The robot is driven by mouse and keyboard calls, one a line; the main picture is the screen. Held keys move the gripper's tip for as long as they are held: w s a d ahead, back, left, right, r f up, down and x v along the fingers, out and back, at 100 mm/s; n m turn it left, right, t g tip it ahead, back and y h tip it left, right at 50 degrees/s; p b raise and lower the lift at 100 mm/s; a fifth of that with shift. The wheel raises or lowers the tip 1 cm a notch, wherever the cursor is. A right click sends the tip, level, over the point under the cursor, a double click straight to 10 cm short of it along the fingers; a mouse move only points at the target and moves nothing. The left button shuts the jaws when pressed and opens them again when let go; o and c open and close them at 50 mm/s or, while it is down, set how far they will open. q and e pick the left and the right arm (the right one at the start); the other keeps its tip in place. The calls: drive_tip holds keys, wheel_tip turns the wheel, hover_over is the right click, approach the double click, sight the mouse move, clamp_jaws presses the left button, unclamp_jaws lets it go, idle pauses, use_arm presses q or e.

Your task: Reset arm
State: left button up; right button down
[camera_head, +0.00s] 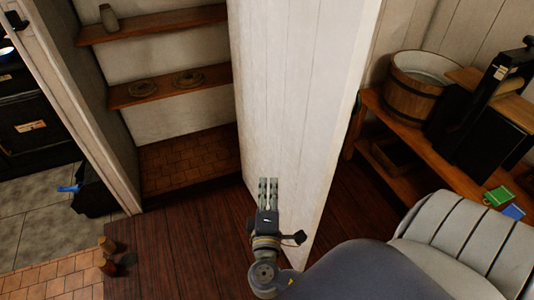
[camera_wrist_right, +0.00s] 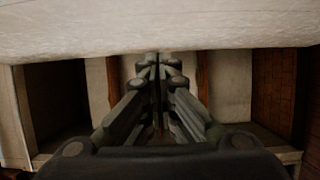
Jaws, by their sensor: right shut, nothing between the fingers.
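My right gripper (camera_head: 268,186) is in the lower middle of the head view, pointing away from me. Its fingers are shut together and hold nothing. It is beside the white plank door (camera_head: 290,90), in front of its lower part. The head view does not show whether they touch. In the right wrist view the closed fingers (camera_wrist_right: 158,62) point at the pale door edge (camera_wrist_right: 160,25), which crosses the top of the picture. My left gripper is not in view.
Left of the door is an alcove with wooden shelves (camera_head: 160,88) and a tiled floor. A bench (camera_head: 430,155) on the right bears a wooden tub (camera_head: 405,88) and a dark machine (camera_head: 490,110). Small brown objects (camera_head: 108,255) are on the floor at lower left. Bare planks (camera_head: 190,240) lie left of my arm.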

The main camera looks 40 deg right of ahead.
drive_tip(key=s+a+b, duration=0.2)
drive_tip(key=s, duration=0.3)
drive_tip(key=s+f+n+g+y, duration=0.1)
drive_tip(key=s+f+g+y, duration=0.25)
drive_tip(key=f, duration=1.45)
drive_tip(key=s+f+g+y, duration=0.3)
drive_tip(key=s+f+g, duration=0.1)
drive_tip(key=f, duration=1.3)
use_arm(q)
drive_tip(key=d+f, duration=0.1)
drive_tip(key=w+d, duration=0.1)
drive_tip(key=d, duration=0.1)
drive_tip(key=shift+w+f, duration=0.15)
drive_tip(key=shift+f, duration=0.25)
use_arm(e)
drive_tip(key=s+a+f+m+g+y, duration=0.2)
drive_tip(key=s+f+m, duration=0.2)
drive_tip(key=s+f, duration=0.4)
drive_tip(key=s+a+f+m+g+y, duration=0.1)
drive_tip(key=s+f+m+g+y, duration=0.2)
drive_tip(key=s+f, duration=0.6)
drive_tip(key=s+m, duration=0.1)
drive_tip(key=s, duration=0.3)
drive_tip(key=shift+s+a+f+m, duration=0.25)
drive_tip(key=shift+a+f+m, duration=0.05)
drive_tip(key=shift+a+m, duration=0.1)
